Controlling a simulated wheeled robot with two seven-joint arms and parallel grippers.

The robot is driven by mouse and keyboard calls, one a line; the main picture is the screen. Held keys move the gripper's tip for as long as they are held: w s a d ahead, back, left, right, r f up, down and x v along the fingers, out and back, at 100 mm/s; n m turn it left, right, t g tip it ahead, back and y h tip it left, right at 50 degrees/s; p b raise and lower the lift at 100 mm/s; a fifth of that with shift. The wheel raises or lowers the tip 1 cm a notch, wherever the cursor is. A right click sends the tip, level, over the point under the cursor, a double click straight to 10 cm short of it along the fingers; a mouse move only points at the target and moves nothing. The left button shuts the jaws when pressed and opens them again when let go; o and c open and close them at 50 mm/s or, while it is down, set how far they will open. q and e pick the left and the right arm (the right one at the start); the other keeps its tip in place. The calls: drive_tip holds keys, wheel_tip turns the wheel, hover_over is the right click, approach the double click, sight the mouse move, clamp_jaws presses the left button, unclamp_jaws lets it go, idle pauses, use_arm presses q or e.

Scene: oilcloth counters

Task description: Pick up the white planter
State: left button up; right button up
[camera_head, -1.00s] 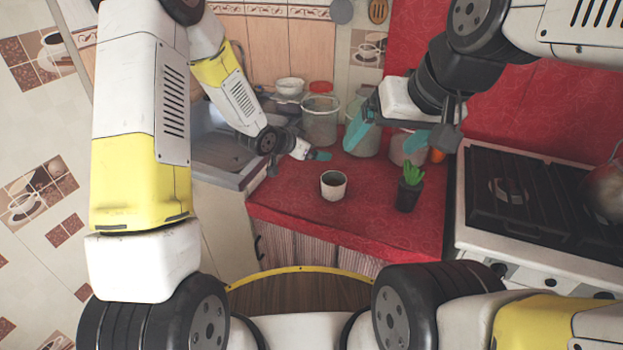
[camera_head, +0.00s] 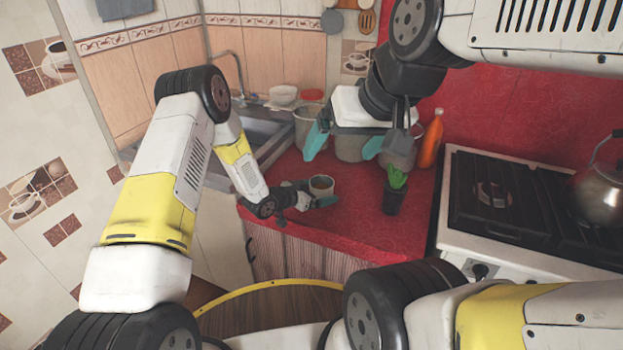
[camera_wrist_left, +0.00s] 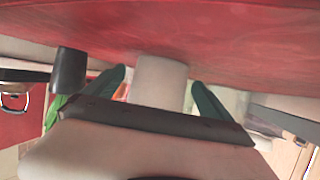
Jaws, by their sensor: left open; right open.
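The white planter (camera_head: 321,185) is a small white cup with dark contents, upright on the red counter. My left gripper (camera_head: 316,200) is low over the counter at the planter, with a teal finger in front of it. In the left wrist view the planter (camera_wrist_left: 158,82) stands between the two open green fingers, with no clear grip on it. The far finger is hidden in the head view. My right gripper (camera_head: 345,142) is open and empty, raised above the back of the counter.
A black pot with a green plant (camera_head: 395,195) stands right of the planter. Glass jars (camera_head: 308,122) and an orange bottle (camera_head: 431,140) are behind. The stove (camera_head: 510,205) is at right, the sink (camera_head: 262,130) at left. The red counter's front right is clear.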

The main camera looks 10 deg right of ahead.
sight(330, 182)
use_arm(q)
drive_tip(key=shift+x, duration=0.9)
drive_tip(key=shift+r, duration=0.1)
drive_tip(key=c, duration=1.5)
drive_tip(key=shift+r, duration=0.5)
drive_tip(key=r, duration=0.2)
drive_tip(key=shift+s+a+r, duration=0.25)
drive_tip(key=shift+s+r, duration=0.05)
drive_tip(key=s+a, duration=0.2)
drive_tip(key=s, duration=0.2)
drive_tip(key=s+a+r, duration=0.1)
drive_tip(key=s+a, duration=0.2)
drive_tip(key=s, duration=0.2)
drive_tip(key=s+a, duration=0.2)
drive_tip(key=s, duration=0.2)
drive_tip(key=shift+s+a+r, duration=0.2)
drive_tip(key=shift+s, duration=0.05)
